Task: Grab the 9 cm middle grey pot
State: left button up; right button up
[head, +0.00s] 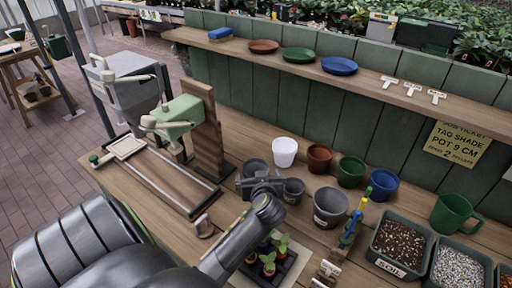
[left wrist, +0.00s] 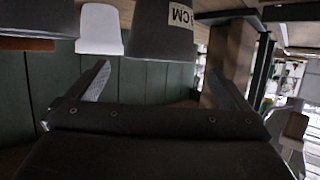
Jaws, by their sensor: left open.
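Three grey pots stand on the wooden bench in the head view: one at the back left (head: 256,168), a small one (head: 293,190) and a large one (head: 330,207). My left gripper (head: 260,182) is just in front of the back left pot and partly hides it. In the left wrist view, which appears upside down, a grey pot with a label ending in "CM" (left wrist: 160,40) lies sideways between the open, empty fingers, but above them in the picture. The gripper appears apart from it. The full label is not readable. My right gripper is not in view.
A white pot (head: 284,151) stands beside the back left grey pot; brown (head: 319,158), green (head: 350,172) and blue (head: 384,186) pots follow rightward. A wooden post (head: 206,130) and seedling tray (head: 272,266) flank the gripper. A sign (head: 458,143) reads "POT 9 CM".

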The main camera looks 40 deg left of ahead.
aim_at(255, 166)
pick_arm(q)
jog(key=shift+x, duration=1.05)
jog(key=shift+w+a+f+p, duration=0.15)
jog(key=shift+w+a+p, duration=0.05)
jog(key=shift+p, duration=0.2)
jog(key=x, duration=0.2)
jog(key=p+x, duration=0.1)
jog(key=shift+w+a+f, duration=0.15)
jog(key=shift+a+f, duration=0.1)
jog(key=shift+f, duration=0.15)
jog(key=shift+w+a+f, duration=0.15)
jog(key=shift+w+a, duration=0.05)
jog(key=shift+c, duration=0.4)
jog(key=c, duration=0.7)
jog(key=shift+c, duration=0.5)
